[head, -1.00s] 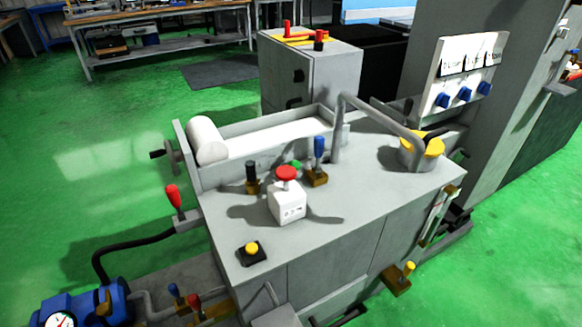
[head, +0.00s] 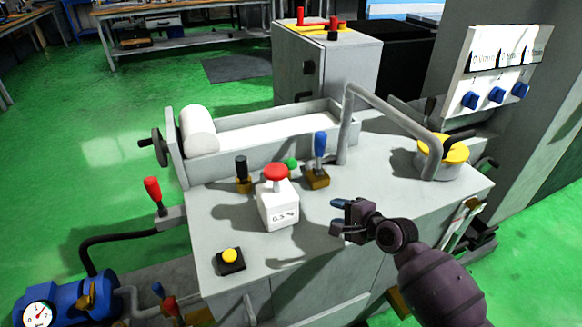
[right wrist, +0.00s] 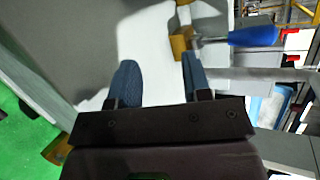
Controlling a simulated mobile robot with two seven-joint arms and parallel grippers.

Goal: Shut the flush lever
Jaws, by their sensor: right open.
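A blue-handled lever (head: 320,146) stands upright on a brass base on the grey cabinet top, beside the bent pipe. No label shows which handle is the flush lever. In the right wrist view the blue handle (right wrist: 252,36) lies sideways, beyond the fingertips and to the right. My right gripper (head: 337,217) is open and empty above the cabinet top, nearer to me than the blue lever and apart from it. Its two blue fingers (right wrist: 160,68) show nothing held between them. My left gripper is not in view.
A white box with a red button (head: 278,207) stands left of my gripper. A black-handled lever (head: 242,172), yellow button (head: 230,257) and red-handled lever (head: 153,191) are farther left. The grey bent pipe (head: 400,122) arches behind, to a yellow-topped cylinder (head: 452,152).

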